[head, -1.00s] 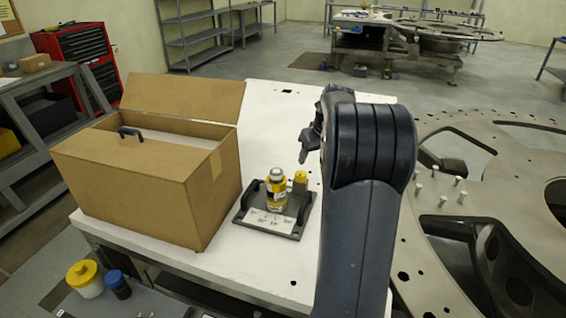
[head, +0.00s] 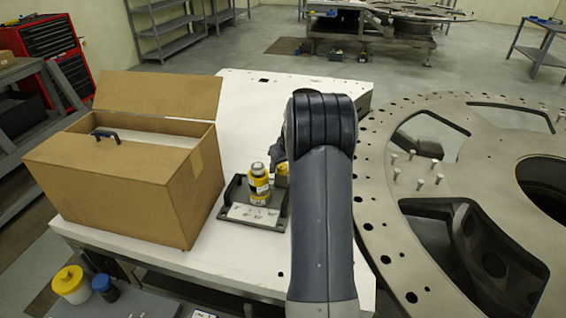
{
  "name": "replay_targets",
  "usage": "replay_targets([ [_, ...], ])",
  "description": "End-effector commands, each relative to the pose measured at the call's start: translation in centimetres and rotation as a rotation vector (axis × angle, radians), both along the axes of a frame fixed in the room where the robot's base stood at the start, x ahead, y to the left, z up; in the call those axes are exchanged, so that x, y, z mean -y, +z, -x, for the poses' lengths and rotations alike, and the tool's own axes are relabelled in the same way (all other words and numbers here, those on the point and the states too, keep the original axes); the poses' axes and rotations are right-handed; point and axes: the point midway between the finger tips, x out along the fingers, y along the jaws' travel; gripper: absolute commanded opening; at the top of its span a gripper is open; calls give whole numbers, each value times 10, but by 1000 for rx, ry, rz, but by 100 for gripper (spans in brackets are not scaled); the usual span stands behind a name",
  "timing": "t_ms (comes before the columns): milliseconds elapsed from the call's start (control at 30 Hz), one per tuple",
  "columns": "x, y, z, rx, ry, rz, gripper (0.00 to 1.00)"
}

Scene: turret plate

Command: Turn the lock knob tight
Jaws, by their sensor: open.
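The dark fixture plate (head: 232,197) lies on the white table, with a white label on its front. A smaller yellow piece (head: 281,178), which looks like the lock knob, is just right of the cylinder and partly hidden. My gripper (head: 277,156) shows only in part, beside my arm and close above the yellow piece. It is open; its fingertips are hard to make out, and I cannot tell whether it touches the knob.
An open cardboard box (head: 110,190) with a black handle stands left of the plate. A large metal ring plate (head: 400,225) with upright bolts is on the right. The white table (head: 262,105) is clear behind the fixture. Yellow and blue jars (head: 70,284) stand at lower left.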

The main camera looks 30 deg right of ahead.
Motion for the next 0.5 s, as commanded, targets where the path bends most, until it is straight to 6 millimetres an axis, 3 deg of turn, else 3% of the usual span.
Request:
replay_targets([
  [267,0,-1,-1,1,0,0,55],
  [500,0,-1,0,1,0,0,35],
])
